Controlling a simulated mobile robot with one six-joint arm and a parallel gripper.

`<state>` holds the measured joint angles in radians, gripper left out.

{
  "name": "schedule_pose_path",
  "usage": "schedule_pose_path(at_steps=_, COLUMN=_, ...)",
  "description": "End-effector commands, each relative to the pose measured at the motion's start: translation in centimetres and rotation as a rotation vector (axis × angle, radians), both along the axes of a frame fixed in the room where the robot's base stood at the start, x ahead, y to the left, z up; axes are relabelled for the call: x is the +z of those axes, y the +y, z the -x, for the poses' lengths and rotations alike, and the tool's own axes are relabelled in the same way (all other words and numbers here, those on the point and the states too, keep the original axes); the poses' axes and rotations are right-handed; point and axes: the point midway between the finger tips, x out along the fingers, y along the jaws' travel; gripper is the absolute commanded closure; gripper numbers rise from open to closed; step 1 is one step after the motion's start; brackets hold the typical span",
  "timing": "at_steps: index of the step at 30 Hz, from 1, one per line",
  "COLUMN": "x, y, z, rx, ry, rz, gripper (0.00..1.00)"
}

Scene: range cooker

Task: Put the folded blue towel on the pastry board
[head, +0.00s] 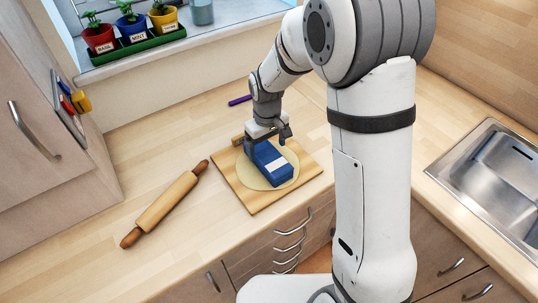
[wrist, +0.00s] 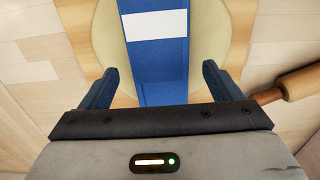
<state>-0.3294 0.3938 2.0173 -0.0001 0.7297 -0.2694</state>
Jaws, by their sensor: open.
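The folded blue towel (head: 268,158), with a white band across it, lies on the round of pale dough on the pastry board (head: 301,170). It also shows in the wrist view (wrist: 158,72), running lengthwise between my fingers. My gripper (head: 265,137) is over the towel's far end. In the wrist view my gripper (wrist: 160,85) has its two fingers apart, one on each side of the towel, with a visible gap on both sides. Whether the fingertips touch the board is not clear.
A rolling pin (head: 165,205) lies left of the board. A purple item (head: 239,100) lies behind it. Potted herbs (head: 130,27) stand on the windowsill. A sink (head: 497,165) is at the right. The counter left of the board is largely clear.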

Motion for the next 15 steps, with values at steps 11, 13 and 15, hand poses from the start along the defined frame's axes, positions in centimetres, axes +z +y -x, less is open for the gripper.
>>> schedule_pose_path(at_steps=11, x=6.5, y=0.0, z=0.0, rx=-0.001, ry=-0.002, rz=0.0, gripper=0.15)
schedule_pose_path(at_steps=13, x=7.0, y=0.0, z=0.0, rx=-0.001, ry=0.0, rz=0.0, gripper=0.15)
schedule_pose_path(at_steps=15, x=7.2, y=0.0, z=0.0, rx=-0.001, ry=0.0, rz=0.0, gripper=0.15)
